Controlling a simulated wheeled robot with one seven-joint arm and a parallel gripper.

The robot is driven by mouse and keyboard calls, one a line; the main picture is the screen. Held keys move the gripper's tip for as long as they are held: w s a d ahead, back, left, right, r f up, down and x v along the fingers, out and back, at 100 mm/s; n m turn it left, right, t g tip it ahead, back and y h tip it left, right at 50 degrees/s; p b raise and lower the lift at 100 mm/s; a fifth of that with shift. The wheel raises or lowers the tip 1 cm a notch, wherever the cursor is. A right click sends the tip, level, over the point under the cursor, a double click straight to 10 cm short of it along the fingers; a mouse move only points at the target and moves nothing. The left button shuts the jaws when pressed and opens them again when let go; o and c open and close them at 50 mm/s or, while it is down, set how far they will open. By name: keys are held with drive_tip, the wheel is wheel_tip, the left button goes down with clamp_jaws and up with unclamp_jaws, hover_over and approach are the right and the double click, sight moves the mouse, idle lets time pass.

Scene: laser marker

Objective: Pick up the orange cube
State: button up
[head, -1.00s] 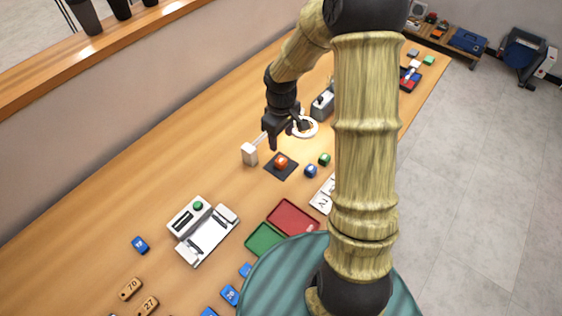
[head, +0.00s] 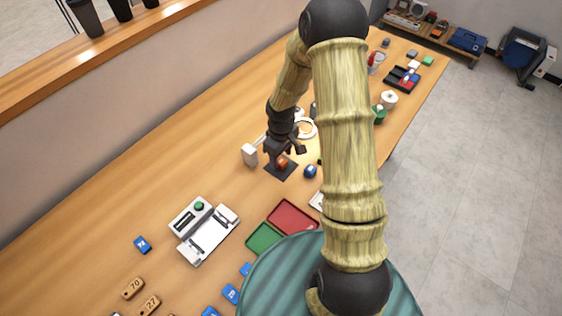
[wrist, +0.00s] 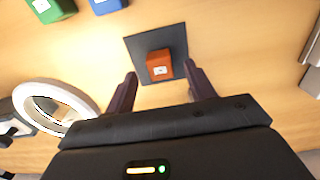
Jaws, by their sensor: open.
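The orange cube (wrist: 160,64) sits on a dark square pad (wrist: 148,44) on the wooden table, with a white label on one face. In the head view the cube (head: 283,163) is partly hidden by my gripper (head: 283,152), which is just above and beside it. In the wrist view my gripper (wrist: 160,88) is open, with one finger on each side of the picture. The cube lies between and slightly beyond the two fingertips. No contact with the cube shows.
A blue cube (head: 310,171) stands right of the pad. A white block with an arm (head: 250,154) stands left of it. A white ring (wrist: 55,104) lies nearby. Red (head: 293,215) and green (head: 264,238) trays and a white device (head: 206,230) are nearer me.

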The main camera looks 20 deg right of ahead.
sight(281, 161)
drive_tip(key=shift+f, duration=1.2)
drive_tip(key=shift+c, duration=0.2)
drive_tip(key=c, duration=1.1)
drive_tip(key=shift+r, duration=0.1)
drive_tip(key=shift+w+r, duration=0.15)
drive_tip(key=shift+r, duration=0.3)
wheel_tip(281, 161, up, 9)
drive_tip(key=b, duration=0.1)
drive_tip(key=shift+s, duration=0.2)
